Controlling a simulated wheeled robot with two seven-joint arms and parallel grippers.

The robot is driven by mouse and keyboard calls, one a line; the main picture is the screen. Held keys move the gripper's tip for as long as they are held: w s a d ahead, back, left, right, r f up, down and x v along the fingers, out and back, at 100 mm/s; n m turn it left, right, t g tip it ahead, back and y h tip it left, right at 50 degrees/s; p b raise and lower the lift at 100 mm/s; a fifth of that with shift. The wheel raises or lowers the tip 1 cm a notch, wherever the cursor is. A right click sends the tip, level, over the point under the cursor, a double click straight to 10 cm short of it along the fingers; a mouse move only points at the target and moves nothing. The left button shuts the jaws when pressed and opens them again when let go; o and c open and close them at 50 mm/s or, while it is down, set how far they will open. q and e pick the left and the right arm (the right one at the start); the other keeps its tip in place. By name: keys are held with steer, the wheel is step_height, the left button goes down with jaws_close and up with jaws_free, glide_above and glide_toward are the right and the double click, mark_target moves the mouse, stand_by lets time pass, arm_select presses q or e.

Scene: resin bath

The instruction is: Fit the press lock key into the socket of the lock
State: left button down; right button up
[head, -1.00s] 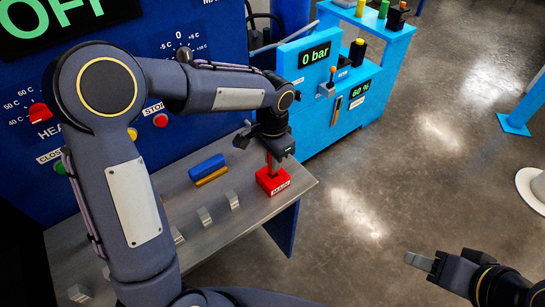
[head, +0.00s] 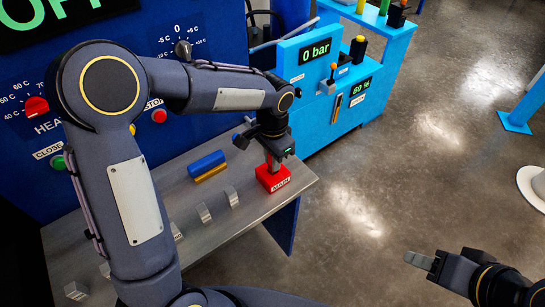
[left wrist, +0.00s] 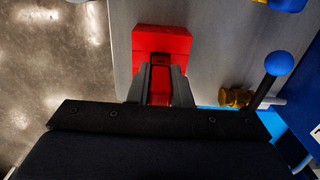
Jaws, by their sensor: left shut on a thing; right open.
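A red lock block (head: 273,177) with a white label on its front sits near the right end of the grey metal table. It also shows in the left wrist view (left wrist: 160,40), with a dark slot in its face. My left gripper (head: 274,160) points down just over the lock and is shut on a red key (left wrist: 160,88), seen between its fingers in the left wrist view. The key's tip is at the slot; I cannot tell how deep it sits. My right gripper (head: 420,260) is over the floor at lower right, away from the lock, and is open and empty.
Small grey blocks (head: 231,196) stand along the table to the left. A blue machine (head: 320,120) stands beyond the table. Open floor lies to the right.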

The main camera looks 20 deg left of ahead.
arm_select(q)
steer(key=shift+f+b, duration=0.5)
steer(key=shift+f, duration=0.3)
steer(key=c, duration=1.3)
jaws_free()
steer(key=shift+o, duration=0.2)
steer(key=shift+r, duration=0.1)
step_height(320, 180, up, 8)
steer(key=shift+f, duration=0.15)
steer(key=shift+p, duration=0.3)
step_height(320, 180, up, 12)
steer(key=p, duration=1)
